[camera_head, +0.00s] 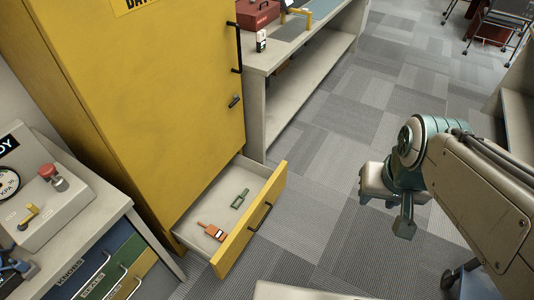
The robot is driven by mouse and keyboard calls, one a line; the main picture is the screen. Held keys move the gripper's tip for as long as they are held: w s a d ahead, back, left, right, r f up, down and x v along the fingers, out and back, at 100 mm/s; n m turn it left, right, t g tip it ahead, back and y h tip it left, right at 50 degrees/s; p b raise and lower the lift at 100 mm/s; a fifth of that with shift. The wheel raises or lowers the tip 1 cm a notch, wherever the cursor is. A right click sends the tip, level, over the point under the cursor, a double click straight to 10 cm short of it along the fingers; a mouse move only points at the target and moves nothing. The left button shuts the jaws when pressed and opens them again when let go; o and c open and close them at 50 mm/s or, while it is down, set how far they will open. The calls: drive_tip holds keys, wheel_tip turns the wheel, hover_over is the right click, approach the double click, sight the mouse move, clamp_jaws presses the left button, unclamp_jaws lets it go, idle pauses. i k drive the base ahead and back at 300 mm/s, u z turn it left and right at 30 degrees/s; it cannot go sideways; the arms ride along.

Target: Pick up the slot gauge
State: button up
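An open drawer (260,178) at the bottom of the yellow cabinet holds two small flat tools. One is green (240,198) with an open, slotted frame and lies toward the right inside. The other is orange (212,231) with a thin stem and lies nearer the drawer front at left. Either could be the slot gauge; the green one's shape fits better, but no label is readable. My gripper (392,208) hangs over the carpet, well right of the drawer and apart from both tools. Its fingers are too unclear to tell their opening, and I see nothing held.
The yellow cabinet (150,95) stands behind the drawer. A bench (75,235) with a gauge panel and labelled drawers is at left. A grey shelf unit (300,90) with a red box (258,13) stands at the back. Carpet between drawer and arm is clear.

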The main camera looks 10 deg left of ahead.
sight(243, 196)
drive_tip(key=u, duration=0.15)
drive_tip(key=i, duration=0.7)
drive_tip(key=u, duration=0.7)
drive_tip(key=i, duration=0.4)
drive_tip(key=u, duration=0.35)
